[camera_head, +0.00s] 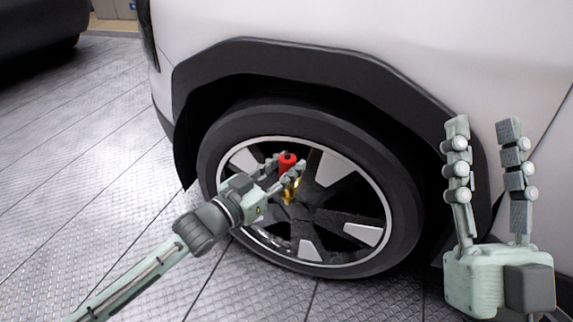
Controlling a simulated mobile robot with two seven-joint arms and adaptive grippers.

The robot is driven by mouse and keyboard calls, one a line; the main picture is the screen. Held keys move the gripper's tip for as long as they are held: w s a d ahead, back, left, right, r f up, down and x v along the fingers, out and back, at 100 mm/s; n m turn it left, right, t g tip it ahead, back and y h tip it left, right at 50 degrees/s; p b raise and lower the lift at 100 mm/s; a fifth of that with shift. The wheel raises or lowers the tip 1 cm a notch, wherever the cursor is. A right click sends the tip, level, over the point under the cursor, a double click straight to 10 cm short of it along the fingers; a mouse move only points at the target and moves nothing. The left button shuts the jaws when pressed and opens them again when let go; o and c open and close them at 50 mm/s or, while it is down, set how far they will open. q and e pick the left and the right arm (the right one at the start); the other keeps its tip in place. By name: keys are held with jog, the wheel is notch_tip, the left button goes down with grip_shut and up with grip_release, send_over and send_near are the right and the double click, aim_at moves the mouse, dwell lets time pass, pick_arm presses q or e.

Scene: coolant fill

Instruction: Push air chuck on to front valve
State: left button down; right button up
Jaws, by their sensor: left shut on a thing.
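The front wheel (395,190) of a white car stands in the middle of the view, with a dark tyre and a rim of silver and black spokes. My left gripper (285,167) is in front of the rim's left part. It is shut on the air chuck (287,161), which has a red body and a brass-coloured lower part. The valve cannot be made out; the gripper and chuck cover part of the rim. Whether the chuck touches the valve cannot be told. My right gripper (484,128) is open and empty, fingers up, right of the wheel.
The white car body (400,40) with its black wheel arch (300,52) rises close behind both grippers. A dark vehicle (45,30) stands at the upper left. The tiled metal floor (90,150) at the left is clear.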

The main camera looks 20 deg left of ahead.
pick_arm(q)
jog(key=shift+p, duration=0.5)
dwell(0.7)
jog(key=shift+r+p, duration=0.1)
jog(key=shift+p, duration=0.2)
jog(key=shift+p, duration=0.35)
dwell(0.5)
jog(key=shift+f+b, duration=0.6)
jog(key=shift+f, duration=1.1)
jog(key=c, duration=1)
grip_release()
jog(key=shift+c, duration=0.2)
jog(key=v, duration=1.2)
